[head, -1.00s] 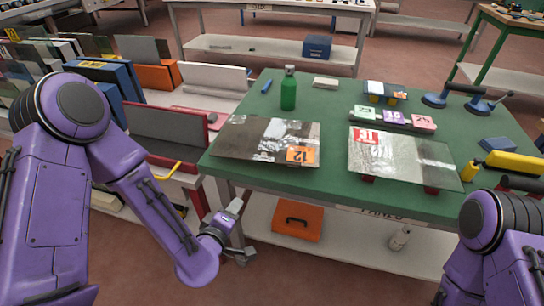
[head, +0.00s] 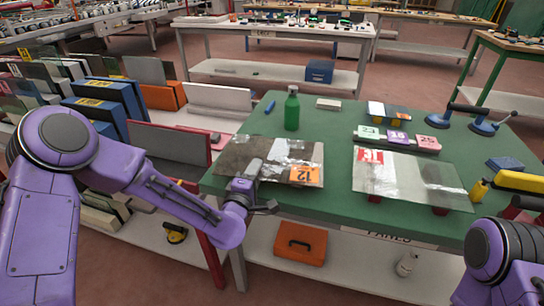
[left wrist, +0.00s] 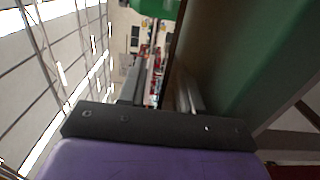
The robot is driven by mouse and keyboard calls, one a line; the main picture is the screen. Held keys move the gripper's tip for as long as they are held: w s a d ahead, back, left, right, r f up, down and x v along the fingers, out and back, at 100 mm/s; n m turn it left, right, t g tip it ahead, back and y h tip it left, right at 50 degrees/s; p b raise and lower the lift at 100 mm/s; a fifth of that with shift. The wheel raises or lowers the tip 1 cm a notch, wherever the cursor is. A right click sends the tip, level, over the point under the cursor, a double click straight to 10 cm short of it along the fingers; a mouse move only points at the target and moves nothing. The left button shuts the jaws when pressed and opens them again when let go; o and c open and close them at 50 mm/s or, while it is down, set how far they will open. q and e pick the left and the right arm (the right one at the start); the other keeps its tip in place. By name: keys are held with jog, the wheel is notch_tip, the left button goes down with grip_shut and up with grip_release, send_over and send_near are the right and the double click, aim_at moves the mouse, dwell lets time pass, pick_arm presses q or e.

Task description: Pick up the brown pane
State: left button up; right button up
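The brown pane (head: 262,160) lies near the left side of the green table in the head view, with glare, clear film and an orange label marked 12 (head: 304,175). My left gripper (head: 262,194) is at its front left edge. In the left wrist view the gripper's two fingers (left wrist: 163,95) stand apart. The brown pane (left wrist: 198,45) shows edge-on there, its edge reaching between the fingers; contact cannot be told. My right gripper is out of view; only part of that arm shows at lower right.
A grey pane (head: 410,178) with a red label lies to the right on the green table (head: 335,210). A green bottle (head: 291,110) stands behind the brown pane. Racks of panes (head: 170,138) stand left. An orange toolbox (head: 300,243) sits on the lower shelf.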

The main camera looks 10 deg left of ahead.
pick_arm(q)
grip_shut()
dwell(1.4)
